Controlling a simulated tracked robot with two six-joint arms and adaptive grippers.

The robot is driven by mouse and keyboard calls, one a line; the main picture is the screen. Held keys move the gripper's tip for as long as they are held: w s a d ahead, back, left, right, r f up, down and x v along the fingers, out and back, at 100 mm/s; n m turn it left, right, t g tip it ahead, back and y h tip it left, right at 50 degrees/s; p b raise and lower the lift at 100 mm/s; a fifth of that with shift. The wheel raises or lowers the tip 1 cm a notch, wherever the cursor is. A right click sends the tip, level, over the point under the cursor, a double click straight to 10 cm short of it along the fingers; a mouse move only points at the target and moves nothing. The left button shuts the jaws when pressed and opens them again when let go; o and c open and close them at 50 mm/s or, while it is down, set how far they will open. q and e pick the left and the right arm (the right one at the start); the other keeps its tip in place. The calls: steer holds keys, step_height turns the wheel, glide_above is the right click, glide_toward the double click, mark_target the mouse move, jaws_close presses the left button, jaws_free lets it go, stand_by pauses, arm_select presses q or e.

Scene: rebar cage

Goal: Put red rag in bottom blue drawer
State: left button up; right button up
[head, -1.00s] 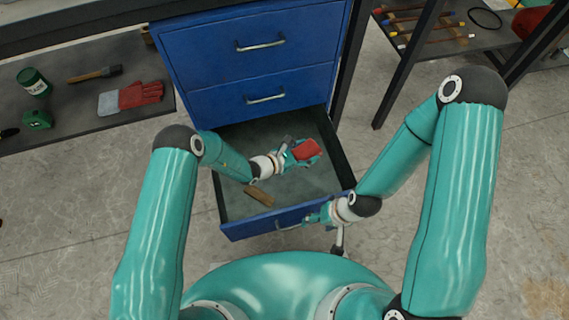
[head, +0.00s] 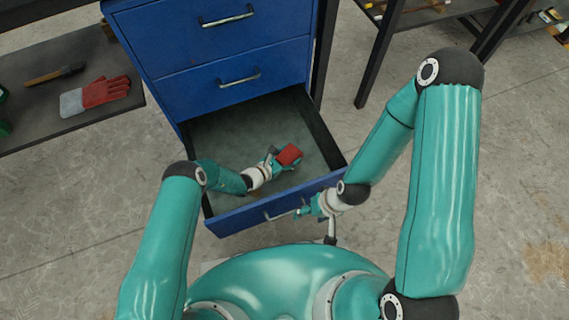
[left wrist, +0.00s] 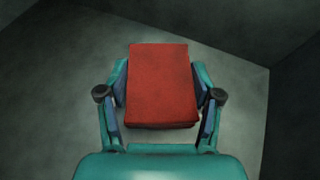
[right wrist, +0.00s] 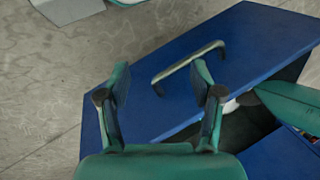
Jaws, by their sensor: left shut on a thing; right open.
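The red rag (head: 289,154) is a folded block held in my left gripper (head: 280,158), inside the open bottom blue drawer (head: 235,222). In the left wrist view the rag (left wrist: 162,85) sits between both fingers (left wrist: 160,97), with the grey drawer floor beyond it. Whether the rag touches the floor I cannot tell. My right gripper (head: 304,211) is at the drawer's front, by its handle. In the right wrist view its fingers (right wrist: 160,85) are apart and empty, with the metal handle (right wrist: 185,66) just beyond them.
Two shut blue drawers (head: 235,75) with metal handles are above the open one. A dark shelf (head: 30,125) at the left holds a red and grey glove (head: 95,95) and a brown-handled tool (head: 55,75). A dark table leg (head: 380,55) stands at the right.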

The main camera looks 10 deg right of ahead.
mark_target(287, 162)
arm_select(q)
step_height(287, 162, down, 4)
steer(key=shift+f+b, duration=0.2)
steer(key=shift+b, duration=0.9)
steer(key=shift+r, duration=0.1)
steer(key=o, duration=1.1)
steer(key=shift+a+r, duration=0.1)
steer(key=shift+a, duration=0.05)
steer(key=p+v, duration=0.3)
steer(key=v, duration=0.3)
steer(key=shift+s+a+r+p, duration=0.2)
steer(key=shift+a+p, duration=0.05)
steer(key=shift+p, duration=0.15)
steer(key=shift+s+a, duration=0.15)
steer(key=shift+a, duration=0.1)
